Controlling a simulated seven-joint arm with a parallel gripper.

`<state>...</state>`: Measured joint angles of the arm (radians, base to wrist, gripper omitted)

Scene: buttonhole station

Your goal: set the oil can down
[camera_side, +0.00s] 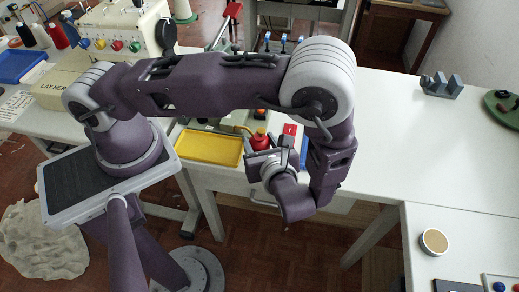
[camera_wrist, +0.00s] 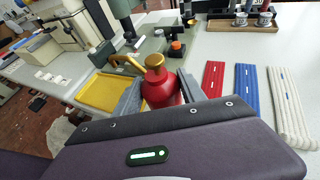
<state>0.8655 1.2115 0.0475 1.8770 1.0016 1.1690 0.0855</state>
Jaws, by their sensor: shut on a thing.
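The oil can (camera_wrist: 160,89) is a red, round-bodied can with a brass cap and a curved brass spout pointing left in the wrist view. My gripper (camera_wrist: 158,97) is shut on it, with one grey finger on each side of the red body. In the side view the oil can (camera_side: 260,140) shows as a small red shape at my gripper (camera_side: 262,154), near the table's front edge. The can looks upright. Its base is hidden, so I cannot tell whether it touches the table.
A yellow tray (camera_side: 208,148) lies just left of the can. Red (camera_wrist: 214,75), blue (camera_wrist: 247,88) and white (camera_wrist: 288,104) strips lie to the right in the wrist view. A sewing machine (camera_side: 122,30) stands at the back left. The table's right part is largely clear.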

